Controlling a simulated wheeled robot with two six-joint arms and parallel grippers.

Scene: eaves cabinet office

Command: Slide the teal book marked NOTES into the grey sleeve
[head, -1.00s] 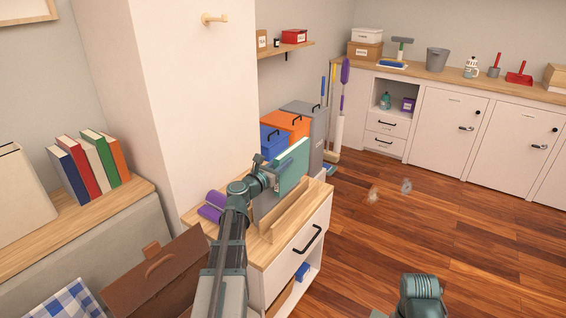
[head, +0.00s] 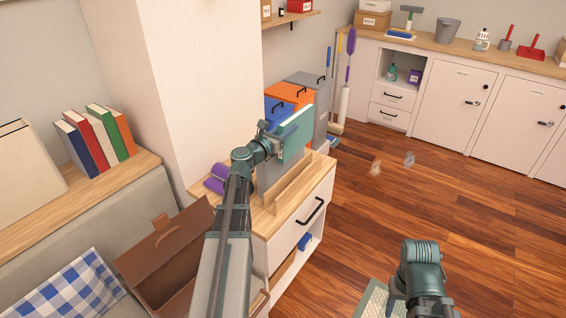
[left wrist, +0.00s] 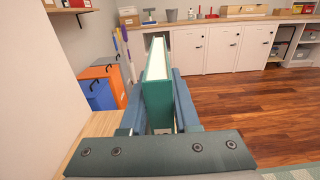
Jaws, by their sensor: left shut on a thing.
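My left gripper (head: 277,148) is shut on the teal book (head: 296,133). It holds the book upright above the low white cabinet by the wall pillar. In the left wrist view the book (left wrist: 156,95) stands between the two blue-grey fingers, its white page edge facing up. A grey upright panel, apparently the grey sleeve (head: 268,178), stands on the cabinet top just below the book and gripper. The arm and book partly hide it, and I cannot tell whether the book's lower edge is inside. The NOTES marking is not readable. My right gripper is not visible; only part of its arm shows.
A wooden ledge piece (head: 291,193) stands at the cabinet top's front. Purple rolls (head: 216,180) lie left of the arm. Blue (head: 277,110), orange (head: 291,95) and grey (head: 318,100) bins stand behind. An open brown bag (head: 165,255) is at lower left. The floor at right is mostly clear.

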